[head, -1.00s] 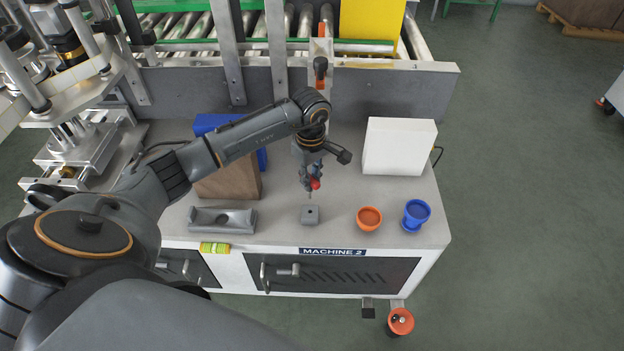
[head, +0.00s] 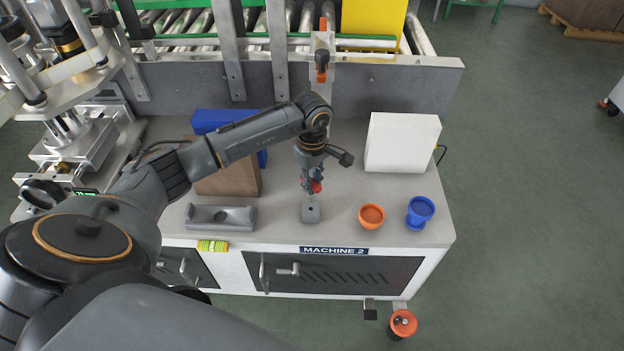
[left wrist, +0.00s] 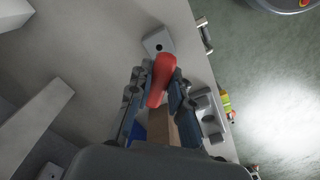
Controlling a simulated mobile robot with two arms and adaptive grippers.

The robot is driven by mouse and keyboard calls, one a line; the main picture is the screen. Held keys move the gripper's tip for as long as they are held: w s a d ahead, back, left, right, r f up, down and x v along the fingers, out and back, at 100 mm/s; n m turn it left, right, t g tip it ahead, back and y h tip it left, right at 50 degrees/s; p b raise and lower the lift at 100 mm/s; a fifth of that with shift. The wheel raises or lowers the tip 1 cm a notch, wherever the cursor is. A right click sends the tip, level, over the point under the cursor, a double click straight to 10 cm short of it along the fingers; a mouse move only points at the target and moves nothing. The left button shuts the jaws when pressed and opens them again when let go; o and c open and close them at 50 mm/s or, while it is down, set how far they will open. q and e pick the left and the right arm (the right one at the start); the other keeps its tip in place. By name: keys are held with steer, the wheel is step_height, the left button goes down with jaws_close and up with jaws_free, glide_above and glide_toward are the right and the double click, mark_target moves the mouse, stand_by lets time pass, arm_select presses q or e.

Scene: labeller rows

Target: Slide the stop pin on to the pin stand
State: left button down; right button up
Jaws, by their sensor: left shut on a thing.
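The stop pin has a red handle (head: 317,186) and is held in my left gripper (head: 310,184), which is shut on it. The red handle (left wrist: 162,78) also shows between the fingers in the left wrist view. The pin stand is a small grey block with a dark hole in its top (head: 311,215); it stands near the bench's front edge, and it also shows in the left wrist view (left wrist: 153,40). The gripper is just behind and above the stand. The pin's thin lower end is hard to make out, so I cannot tell whether it touches the stand. My right gripper is not in view.
A grey cradle (head: 220,226) lies left of the stand. An orange cup (head: 371,216) and a blue cup (head: 420,210) are on the right. A white box (head: 401,143), a brown block (head: 230,177) and a blue box (head: 215,120) stand behind.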

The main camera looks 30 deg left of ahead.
mark_target(312, 195)
arm_select(q)
steer(key=shift+f+b, duration=0.65)
steer(key=shift+f, duration=0.55)
steer(key=shift+b, duration=0.5)
stand_by(0.7)
steer(key=shift+f, duration=0.15)
steer(key=shift+f+b, duration=0.35)
steer(key=shift+b, duration=0.05)
steer(key=shift+f, duration=0.1)
steer(key=shift+f+b, duration=0.45)
steer(key=shift+f, duration=0.2)
steer(key=shift+f+b, duration=0.3)
steer(key=shift+b, duration=0.15)
steer(key=shift+f, duration=0.1)
